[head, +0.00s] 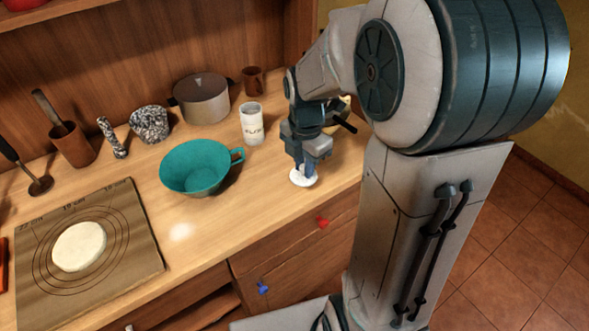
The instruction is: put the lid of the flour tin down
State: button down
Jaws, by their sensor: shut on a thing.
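The flour tin (252,126) is a white cylinder with dark lettering, standing upright on the counter behind the teal bowl's handle. Its top looks uncovered. My gripper (301,168) points down near the counter's front edge, to the right of the tin and nearer to me. It is shut on a white round lid (304,179). The lid is low over the counter; I cannot tell whether it touches the wood. The fingers hide part of the lid.
A teal bowl (194,168) with a handle stands left of my gripper. Behind are a lidded pot (202,100), a brown cup (253,80) and a speckled mortar (150,124). A baking mat (145,250) with dough (79,246) lies at left. Bare counter (255,195) lies between bowl and gripper.

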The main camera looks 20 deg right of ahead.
jog(key=shift+w+a+f, duration=0.75)
jog(key=shift+w, duration=0.05)
jog(key=shift+f, duration=1.95)
jog(key=shift+f, duration=0.15)
jog(key=c, duration=1.3)
grip_release()
